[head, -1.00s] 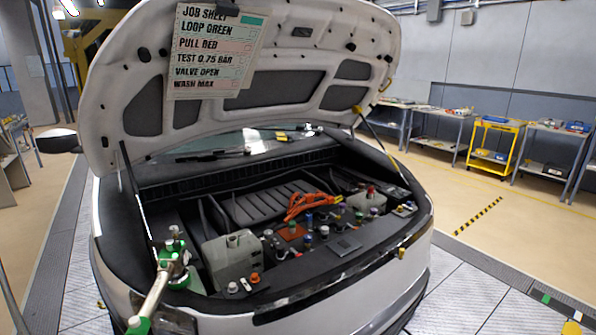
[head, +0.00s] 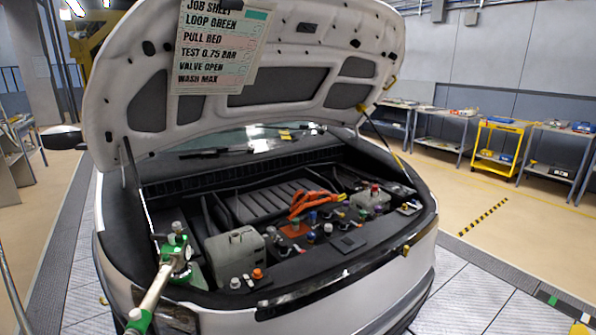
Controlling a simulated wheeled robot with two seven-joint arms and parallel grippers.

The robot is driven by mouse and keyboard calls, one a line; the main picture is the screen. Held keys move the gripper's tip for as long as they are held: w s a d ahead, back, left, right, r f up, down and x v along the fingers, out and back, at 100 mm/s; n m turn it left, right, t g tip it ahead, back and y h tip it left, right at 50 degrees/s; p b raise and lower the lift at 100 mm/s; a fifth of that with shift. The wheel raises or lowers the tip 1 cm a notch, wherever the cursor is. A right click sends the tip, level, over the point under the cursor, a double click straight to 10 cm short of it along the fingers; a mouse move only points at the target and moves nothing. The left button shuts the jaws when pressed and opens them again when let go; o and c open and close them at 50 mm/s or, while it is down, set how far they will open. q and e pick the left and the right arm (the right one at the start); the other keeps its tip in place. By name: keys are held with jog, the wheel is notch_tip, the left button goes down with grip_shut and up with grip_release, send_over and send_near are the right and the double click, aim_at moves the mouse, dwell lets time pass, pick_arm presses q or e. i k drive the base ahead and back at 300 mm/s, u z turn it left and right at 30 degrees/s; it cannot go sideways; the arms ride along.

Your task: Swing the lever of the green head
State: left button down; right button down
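The green head (head: 178,262) stands at the left front corner of the open engine bay, in the head view. It has green parts with pale grey caps on top and a green base. A pale beige bar (head: 155,288) slants from it down to the left, over the car's front edge, to a green end piece (head: 139,320) at the bottom of the picture. I cannot tell which part of the head is its lever. Neither of my grippers shows in this view.
The raised hood (head: 150,100) carries a job sheet (head: 215,50) reading "LOOP GREEN" and "VALVE OPEN". A grey tank (head: 232,252), several coloured caps and orange cables (head: 312,203) lie right of the head. A yellow cart (head: 497,145) stands far behind right.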

aim_at(173, 240)
jog(key=u, duration=2.85)
jog(key=k, duration=0.9)
jog(key=z, duration=1.15)
jog(key=i, duration=0.5)
